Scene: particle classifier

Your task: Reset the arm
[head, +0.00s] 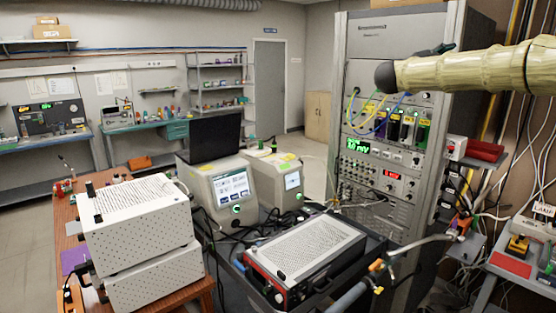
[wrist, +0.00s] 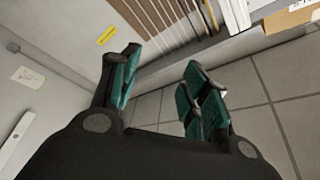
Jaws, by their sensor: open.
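My gripper (wrist: 159,95) shows in the wrist view, with its two dark fingers and teal pads spread apart and nothing between them. Floor tiles and a wall base show beyond the fingers. In the head view, my arm reaches in from the right edge as a pale yellow-green sleeve with a dark end, in front of the instrument rack (head: 397,75).
Two white perforated boxes (head: 150,265) are stacked at the left on a brown table. Benchtop units with screens (head: 233,190) and a laptop (head: 220,138) stand in the middle. A perforated-top instrument (head: 305,250) sits at front centre. Cables and hoses crowd the right. Open floor lies at the left.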

